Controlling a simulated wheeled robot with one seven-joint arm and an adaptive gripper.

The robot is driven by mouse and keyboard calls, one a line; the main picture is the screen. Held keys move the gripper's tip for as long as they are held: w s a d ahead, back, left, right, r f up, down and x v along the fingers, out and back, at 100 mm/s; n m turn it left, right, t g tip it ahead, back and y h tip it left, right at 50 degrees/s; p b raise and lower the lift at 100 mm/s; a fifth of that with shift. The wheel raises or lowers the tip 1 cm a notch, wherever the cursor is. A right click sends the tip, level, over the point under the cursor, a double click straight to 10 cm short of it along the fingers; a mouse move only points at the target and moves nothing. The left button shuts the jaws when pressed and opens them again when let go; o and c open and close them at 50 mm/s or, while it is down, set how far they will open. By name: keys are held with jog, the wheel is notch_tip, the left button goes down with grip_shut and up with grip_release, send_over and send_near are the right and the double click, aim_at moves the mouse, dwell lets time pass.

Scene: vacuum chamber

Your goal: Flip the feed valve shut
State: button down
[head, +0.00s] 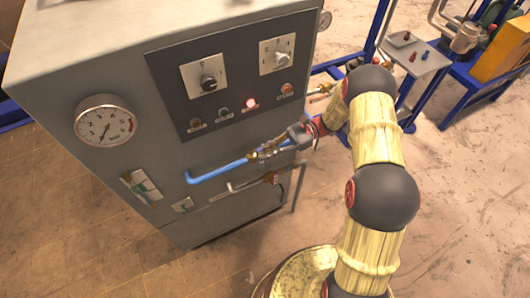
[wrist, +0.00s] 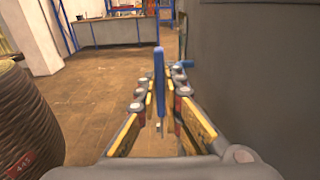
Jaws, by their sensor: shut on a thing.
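My gripper (head: 270,149) reaches in from the right at this fitting. In the wrist view my gripper (wrist: 160,85) has its fingers on both sides of a flat blue lever (wrist: 159,72), which stands upright in that picture, and is shut on it. The lever's lower end lies between the fingers. I cannot tell the exact angle of the lever to the pipe.
The grey cabinet (head: 90,40) carries a gauge (head: 104,124), a dark panel of knobs (head: 235,72) and a lit red lamp (head: 251,103). A second pipe with a red-handled valve (head: 272,178) runs just below my gripper. A blue-framed cart (head: 415,60) stands behind my arm. Floor is clear at front.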

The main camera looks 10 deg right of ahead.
jog(key=shift+f, duration=0.1)
jog(key=c, duration=1.9)
grip_release()
jog(key=shift+d, duration=0.1)
jog(key=v, duration=1.2)
